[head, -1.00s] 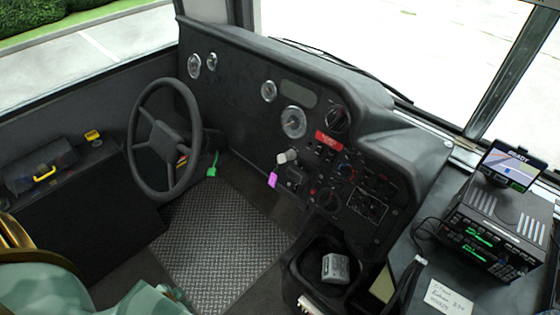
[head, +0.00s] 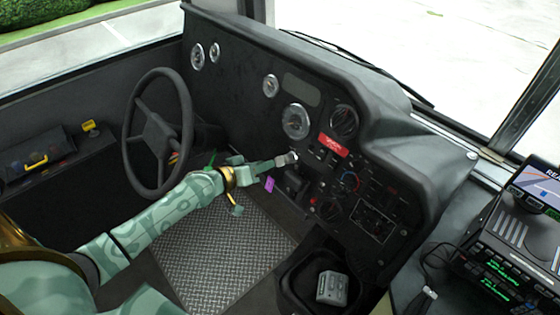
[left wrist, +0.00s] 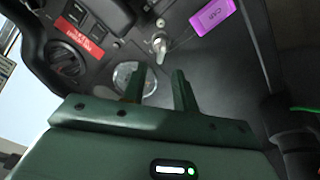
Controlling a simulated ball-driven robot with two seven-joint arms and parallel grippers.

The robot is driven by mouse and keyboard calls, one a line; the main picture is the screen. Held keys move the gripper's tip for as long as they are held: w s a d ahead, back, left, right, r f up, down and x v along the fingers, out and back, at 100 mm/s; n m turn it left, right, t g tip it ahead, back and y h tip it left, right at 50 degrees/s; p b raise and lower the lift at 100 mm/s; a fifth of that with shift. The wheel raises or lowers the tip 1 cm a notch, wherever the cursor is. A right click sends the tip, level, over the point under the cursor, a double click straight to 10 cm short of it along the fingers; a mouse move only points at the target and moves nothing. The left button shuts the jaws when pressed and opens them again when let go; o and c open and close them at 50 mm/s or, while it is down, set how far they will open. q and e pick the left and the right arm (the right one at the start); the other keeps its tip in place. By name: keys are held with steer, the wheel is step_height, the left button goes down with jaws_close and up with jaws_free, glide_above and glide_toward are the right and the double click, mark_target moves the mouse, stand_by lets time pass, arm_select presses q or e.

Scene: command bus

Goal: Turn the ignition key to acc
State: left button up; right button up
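The ignition key (left wrist: 158,45) is a small metal key in the dash, with a purple tag (left wrist: 212,15) hanging from it. The tag also shows in the head view (head: 270,184), below my left gripper (head: 286,160). In the left wrist view my left gripper (left wrist: 158,82) has its two fingers apart, with a clear gap between them and the key in line with it just beyond the tips. In the head view the gripper's end is at the ignition and covers most of the key. I cannot tell whether a finger touches it. My right gripper is out of view.
A red label (head: 333,145), knobs and switches crowd the dash right of the ignition. A bin (head: 296,283) with a grey device (head: 332,288) is below. The patterned floor (head: 230,255) is clear.

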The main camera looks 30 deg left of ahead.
mark_target(279, 158)
arm_select(q)
steer(key=b+x, duration=0.2)
steer(key=x, duration=0.5)
steer(key=shift+f, duration=0.1)
steer(key=shift+w, duration=0.1)
jaws_close()
